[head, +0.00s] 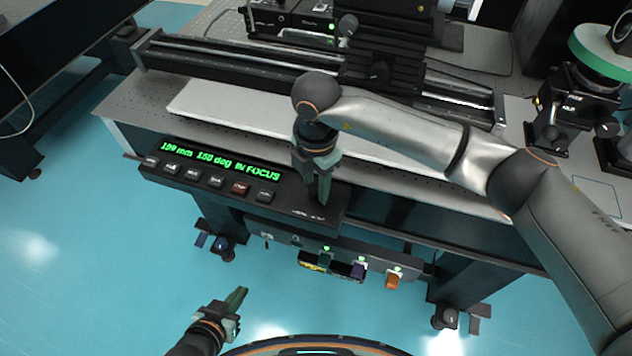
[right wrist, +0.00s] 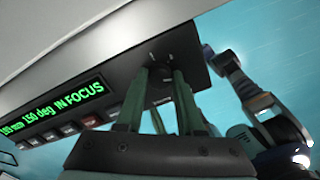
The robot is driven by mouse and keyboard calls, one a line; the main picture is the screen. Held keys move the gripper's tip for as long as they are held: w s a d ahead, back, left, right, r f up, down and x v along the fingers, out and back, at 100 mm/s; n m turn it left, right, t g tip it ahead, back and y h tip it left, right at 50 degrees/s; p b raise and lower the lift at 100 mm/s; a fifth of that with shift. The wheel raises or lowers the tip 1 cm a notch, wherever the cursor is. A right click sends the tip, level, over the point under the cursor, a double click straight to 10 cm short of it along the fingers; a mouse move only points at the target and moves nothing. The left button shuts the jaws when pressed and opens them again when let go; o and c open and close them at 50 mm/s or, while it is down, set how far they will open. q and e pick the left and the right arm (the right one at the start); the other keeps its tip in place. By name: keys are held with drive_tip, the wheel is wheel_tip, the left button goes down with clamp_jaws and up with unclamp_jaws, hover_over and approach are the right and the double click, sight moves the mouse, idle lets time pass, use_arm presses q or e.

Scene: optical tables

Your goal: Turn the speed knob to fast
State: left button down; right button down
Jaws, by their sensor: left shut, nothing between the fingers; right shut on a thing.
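The control box (head: 335,215) is a long black panel on the front edge of the optical table, with a green display (head: 220,160) and a row of buttons. My right gripper (head: 319,200) points down at the right end of this panel. In the right wrist view its green fingers (right wrist: 161,82) are closed around the dark speed knob (right wrist: 159,92), with small pale marks beside it. The knob is hidden behind the fingers in the head view. My left gripper (head: 240,296) is shut and empty, low over the floor, well away from the panel.
The display reads 150 deg and IN FOCUS. A red button (head: 240,188) sits among the dark ones. Below hangs a strip with green lights and several plugs, one an orange plug (head: 393,281). A long rail (head: 220,65) lies behind. The floor at left is clear.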

sight(316, 188)
drive_tip(key=shift+m, duration=1.1)
drive_tip(key=c, duration=0.5)
unclamp_jaws()
wheel_tip(316, 188, up, 13)
drive_tip(key=shift+f+b, duration=0.2)
drive_tip(key=shift+b, duration=0.2)
